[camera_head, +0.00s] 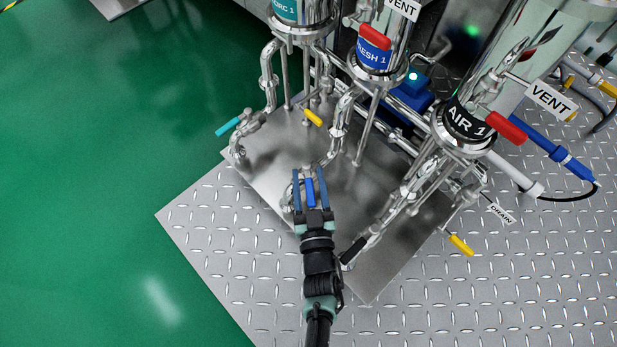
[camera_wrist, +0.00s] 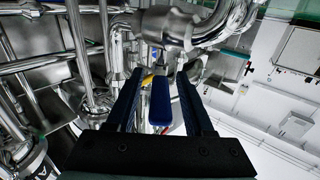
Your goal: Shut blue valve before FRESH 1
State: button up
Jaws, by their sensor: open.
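The blue valve handle (camera_head: 310,191) sits on the bent steel pipe below the cylinder labelled FRESH 1 (camera_head: 374,55). My gripper (camera_head: 310,180) is open, with one finger on each side of the blue handle. In the wrist view the blue handle (camera_wrist: 161,101) stands between the two dark fingers of my gripper (camera_wrist: 160,95), with a visible gap on each side. The valve body (camera_wrist: 168,27) is the steel part just beyond the fingertips. I cannot tell whether either finger touches the handle.
A cyan handle (camera_head: 227,127) is at the left pipe and a black handle (camera_head: 353,252) lies just right of my gripper. Yellow handles (camera_head: 313,117) (camera_head: 461,245) are nearby. Steel pipes crowd the space beyond. The green floor (camera_head: 90,190) at left is clear.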

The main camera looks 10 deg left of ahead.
aim_at(308, 181)
notch_tip(308, 181, up, 10)
jog(key=p, duration=0.7)
jog(key=shift+c, duration=0.3)
